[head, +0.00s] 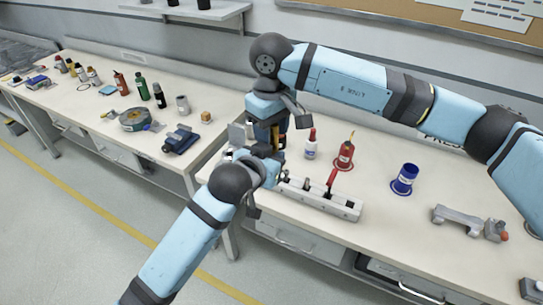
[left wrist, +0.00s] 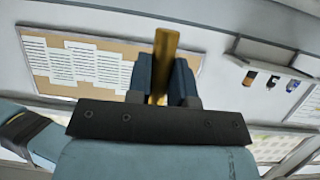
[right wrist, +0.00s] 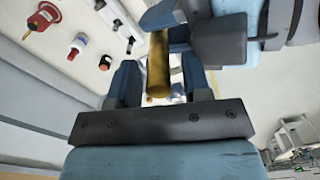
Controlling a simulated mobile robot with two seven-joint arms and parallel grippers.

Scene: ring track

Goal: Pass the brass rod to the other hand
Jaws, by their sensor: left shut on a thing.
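The brass rod (left wrist: 165,55) stands out from between the fingers of my left gripper (left wrist: 161,80), which is shut on it. In the right wrist view the rod (right wrist: 158,62) lies between the two fingers of my right gripper (right wrist: 160,82). Those fingers are apart, with a gap on each side of the rod. In the head view my left gripper (head: 268,158) is just below my right gripper (head: 268,122), above the bench. The rod is mostly hidden there by the grippers.
A grey fixture (head: 458,219) lies at right. Another bench (head: 90,110) holds several items.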

